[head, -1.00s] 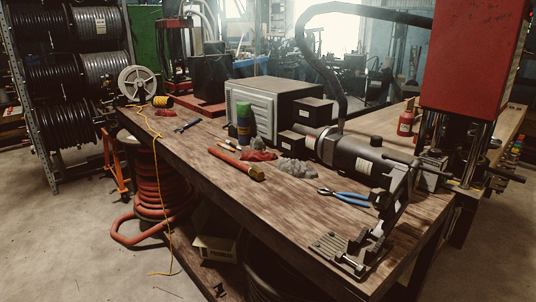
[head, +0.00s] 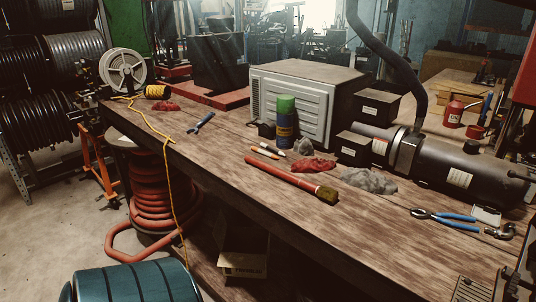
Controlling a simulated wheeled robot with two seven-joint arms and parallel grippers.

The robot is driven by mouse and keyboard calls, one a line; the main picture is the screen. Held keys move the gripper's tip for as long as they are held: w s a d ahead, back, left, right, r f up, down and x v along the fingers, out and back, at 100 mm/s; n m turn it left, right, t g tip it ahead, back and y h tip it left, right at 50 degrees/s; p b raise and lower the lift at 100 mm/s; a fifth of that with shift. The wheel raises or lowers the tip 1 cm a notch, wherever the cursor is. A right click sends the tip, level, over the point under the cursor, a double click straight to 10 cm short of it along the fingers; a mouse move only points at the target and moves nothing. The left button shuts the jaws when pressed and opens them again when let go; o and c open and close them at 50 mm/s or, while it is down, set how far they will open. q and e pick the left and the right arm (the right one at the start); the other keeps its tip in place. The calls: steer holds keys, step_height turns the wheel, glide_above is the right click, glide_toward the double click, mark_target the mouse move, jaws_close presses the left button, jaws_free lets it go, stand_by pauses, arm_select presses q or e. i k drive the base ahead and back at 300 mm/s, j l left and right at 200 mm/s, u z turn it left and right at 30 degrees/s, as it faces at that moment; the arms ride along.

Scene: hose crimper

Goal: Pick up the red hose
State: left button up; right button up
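A red tube (head: 285,177) lies on the wooden workbench (head: 215,165). Its near right end is a dark yellowish-brown tip (head: 327,195) that looks like bristles, so I cannot tell whether it is a hose or a brush. A thick red hose (head: 160,205) is coiled in a stack on the floor at the left end of the bench, with one loop spread out to the left. Neither of my grippers shows in the head view, and nothing is seen holding either red thing.
Red rags (head: 313,165), grey rags (head: 368,181), a green-topped spray can (head: 286,125) and blue-handled pliers (head: 445,217) lie or stand on the bench. A yellow cord (head: 168,185) hangs over its front edge. An orange stand (head: 95,160) is left of the coil.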

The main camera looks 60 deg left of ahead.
mark_target(309, 186)
steer(key=k+j, duration=0.1)
steer(key=j, duration=0.75)
steer(key=k+j, duration=0.15)
steer(key=j, duration=0.3)
steer(key=k+j, duration=0.1)
steer(key=j, duration=0.35)
